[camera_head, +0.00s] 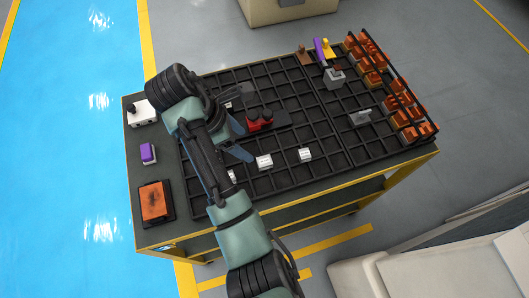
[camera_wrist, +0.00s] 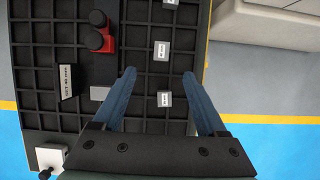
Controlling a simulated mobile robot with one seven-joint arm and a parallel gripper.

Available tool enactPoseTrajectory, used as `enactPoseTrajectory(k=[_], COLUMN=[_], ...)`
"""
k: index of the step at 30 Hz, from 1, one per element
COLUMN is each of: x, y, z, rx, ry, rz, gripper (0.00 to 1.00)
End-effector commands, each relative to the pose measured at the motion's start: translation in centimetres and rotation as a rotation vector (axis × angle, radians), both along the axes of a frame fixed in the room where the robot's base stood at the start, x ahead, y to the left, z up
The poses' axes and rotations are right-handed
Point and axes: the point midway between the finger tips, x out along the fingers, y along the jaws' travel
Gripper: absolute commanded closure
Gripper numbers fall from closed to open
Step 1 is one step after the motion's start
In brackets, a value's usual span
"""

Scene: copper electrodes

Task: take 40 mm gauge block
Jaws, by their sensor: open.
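My gripper (camera_wrist: 159,73) is open in the wrist view, its two blue fingers apart and pointing up the picture. A small pale block (camera_wrist: 165,99) with a dark-marked label lies between the fingers, with space on both sides. A second similar block (camera_wrist: 161,50) lies just beyond the fingertips, and a third (camera_wrist: 170,2) is at the top edge. In the head view two of these pale blocks (camera_head: 264,162) (camera_head: 304,154) show clearly; another (camera_head: 232,176) is partly hidden by my arm. The block labels are too small to read surely. A white sign (camera_wrist: 66,80) appears to read "SET 40 mm".
A red fixture (camera_wrist: 102,37) with dark knobs stands left of the fingers. The black gridded tray (camera_head: 335,128) covers most of the table. Copper electrodes (camera_head: 410,115) fill a rack at the right. A purple-topped block (camera_head: 148,153) and a copper plate (camera_head: 154,201) lie at left.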

Motion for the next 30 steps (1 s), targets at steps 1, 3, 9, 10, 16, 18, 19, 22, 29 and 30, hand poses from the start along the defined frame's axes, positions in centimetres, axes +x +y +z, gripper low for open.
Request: enactPoseTrajectory(k=[1,3,9,10,16,18,19,22,29,30], x=[-0.1,-0.1,0.3,0.4,0.7,0.7,0.7,0.7,1.0,1.0], y=[-0.3,-0.7,-2.1,-2.2,-2.8,-3.0,-3.1,-3.6,-4.4,-4.5], z=[-0.5,-1.6,-5.0,-5.5,-7.0,-7.4,-7.7,-9.0,-11.6,-11.8], rx=[-0.004,-0.006,-0.006,-0.006,-0.004,-0.004,-0.004,-0.004,-0.003,-0.003], ry=[0.01,0.014,0.011,0.011,0.007,0.007,0.007,0.01,0.006,0.006], rz=[0.001,0.002,0.001,0.001,0.001,0.001,0.001,0.001,0.003,0.003], gripper=[0.25,0.25,0.25,0.25,0.25,0.25,0.25,0.25,0.25,0.25])
